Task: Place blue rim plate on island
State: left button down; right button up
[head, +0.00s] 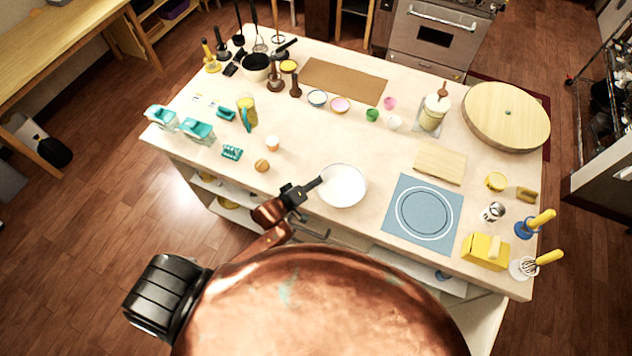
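The blue rim plate (343,186) is a round, pale plate with a thin darker rim. It appears over the front middle of the island (330,135), left of a blue mat. My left gripper (315,185) meets the plate's left edge, and its fingers look closed together on the rim. Whether the plate rests on the island top or is held slightly above it is hard to tell. My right gripper is not in view.
The blue mat (400,188) with a ring pattern and a wooden board (440,163) lie to the right. A yellow box (485,251) stands near the right front corner. An orange-brown item (262,165) sits left of the plate. The island's middle is fairly clear.

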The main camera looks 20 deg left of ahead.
pick_arm(q)
jog(key=c, duration=2.6)
grip_release()
jog(key=shift+f, duration=0.15)
jog(key=shift+c, duration=0.2)
jog(key=o, duration=0.5)
jog(key=shift+r, duration=0.2)
jog(key=v, duration=1.2)
jog(key=shift+b, duration=0.35)
